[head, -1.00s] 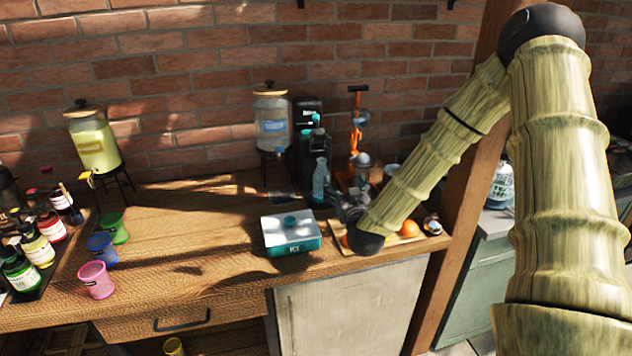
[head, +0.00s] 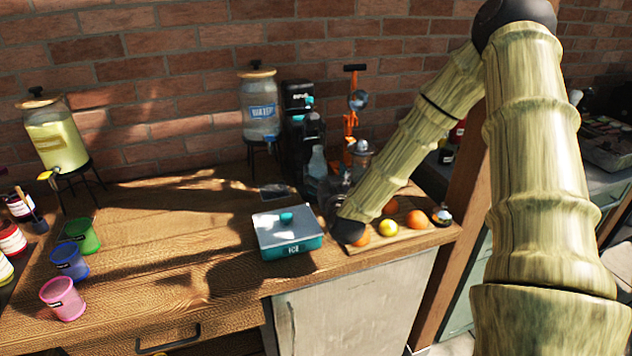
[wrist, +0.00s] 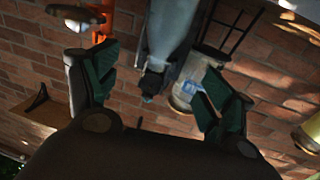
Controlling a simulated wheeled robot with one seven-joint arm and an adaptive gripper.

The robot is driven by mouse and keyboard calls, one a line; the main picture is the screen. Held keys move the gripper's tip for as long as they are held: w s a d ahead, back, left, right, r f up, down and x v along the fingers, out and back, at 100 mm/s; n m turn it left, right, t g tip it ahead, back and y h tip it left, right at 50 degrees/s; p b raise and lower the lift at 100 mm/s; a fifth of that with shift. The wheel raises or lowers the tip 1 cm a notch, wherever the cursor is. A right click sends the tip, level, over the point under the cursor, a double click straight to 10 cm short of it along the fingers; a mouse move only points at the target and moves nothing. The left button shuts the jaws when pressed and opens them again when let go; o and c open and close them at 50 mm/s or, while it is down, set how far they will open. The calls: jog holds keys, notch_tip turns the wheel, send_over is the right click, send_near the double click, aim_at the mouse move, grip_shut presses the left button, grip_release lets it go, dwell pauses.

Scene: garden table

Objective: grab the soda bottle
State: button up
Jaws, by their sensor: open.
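The soda bottle (head: 317,164) looks like a clear, bluish bottle and stands at the back of the wooden counter, in front of a black machine. Its lower part is hidden behind my gripper (head: 334,194) in the head view. In the wrist view the bottle (wrist: 172,32) appears upside down, its dark cap pointing downward in the picture. My gripper (wrist: 165,68) is open there, with one green-padded finger on each side of the bottle's line. I see no finger clearly touching the bottle, and its depth between the fingers is hard to tell.
A teal ice box (head: 288,238) sits left of my gripper. A board (head: 425,236) with fruit lies to the right. The black machine (head: 298,125), a water dispenser (head: 260,110) and an orange press (head: 350,125) stand behind. The counter's middle (head: 180,235) is mostly clear.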

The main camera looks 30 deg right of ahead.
aim_at(320, 172)
jog(key=shift+w+d+f+b, duration=0.25)
jog(key=shift+w+d+f, duration=0.15)
jog(key=shift+w+f, duration=0.45)
jog(key=shift+w+d+f+b, duration=0.3)
jog(key=shift+w+d+f, duration=0.2)
jog(key=shift+w, duration=0.6)
jog(key=shift+w+d+f+b, duration=0.3)
jog(key=shift+w+f, duration=0.4)
jog(key=shift+w, duration=0.3)
jog(key=shift+p+x, duration=0.9)
jog(key=shift+x, duration=1.4)
jog(key=shift+f, duration=0.15)
jog(key=c, duration=1.6)
jog(key=shift+s+r+b, duration=0.1)
jog(key=shift+r+b, duration=0.15)
jog(key=shift+b, duration=0.05)
